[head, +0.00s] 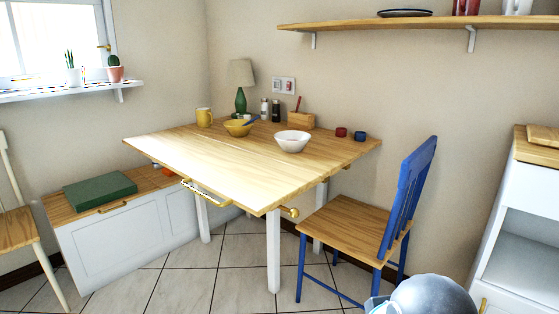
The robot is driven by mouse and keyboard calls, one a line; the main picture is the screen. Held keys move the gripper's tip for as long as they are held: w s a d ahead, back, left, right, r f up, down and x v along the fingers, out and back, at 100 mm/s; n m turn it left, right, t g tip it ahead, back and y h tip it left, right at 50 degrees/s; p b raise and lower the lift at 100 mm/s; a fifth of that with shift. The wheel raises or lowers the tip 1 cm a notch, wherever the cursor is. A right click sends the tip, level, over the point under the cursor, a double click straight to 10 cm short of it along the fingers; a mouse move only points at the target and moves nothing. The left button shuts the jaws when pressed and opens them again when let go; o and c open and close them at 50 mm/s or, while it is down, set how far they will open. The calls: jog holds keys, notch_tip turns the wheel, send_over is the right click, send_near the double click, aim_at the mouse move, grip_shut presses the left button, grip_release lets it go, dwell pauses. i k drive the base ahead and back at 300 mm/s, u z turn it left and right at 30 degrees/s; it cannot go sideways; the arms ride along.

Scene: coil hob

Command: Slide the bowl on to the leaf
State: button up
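A white bowl (292,141) stands upright on the wooden drop-leaf table (215,155), right of the tabletop's middle. A yellow bowl (237,128) with a blue utensil in it stands farther back and to the left. The tabletop looks level out to its near corner, and its near left part (200,160), apparently the leaf, is bare. I cannot make out a clear hinge line. A brass bar (205,192) shows at the near left edge and a brass knob (290,212) under the near right edge. My gripper's fingers are not in view; a rounded grey part of mine shows at the bottom right.
A yellow mug (204,117), green lamp (241,85), shakers, wooden box (301,119) and two small cups (350,134) stand along the table's back. A blue chair (360,220) stands at its right side, a white bench (130,225) at its left. Tiled floor is open in front.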

aim_at(234, 128)
jog(key=k, duration=1.35)
jog(key=u, duration=0.7)
jog(key=i, duration=0.9)
jog(key=u, duration=1.05)
jog(key=i, duration=1.55)
jog(key=z, duration=0.95)
jog(key=i, duration=1)
jog(key=z, duration=1)
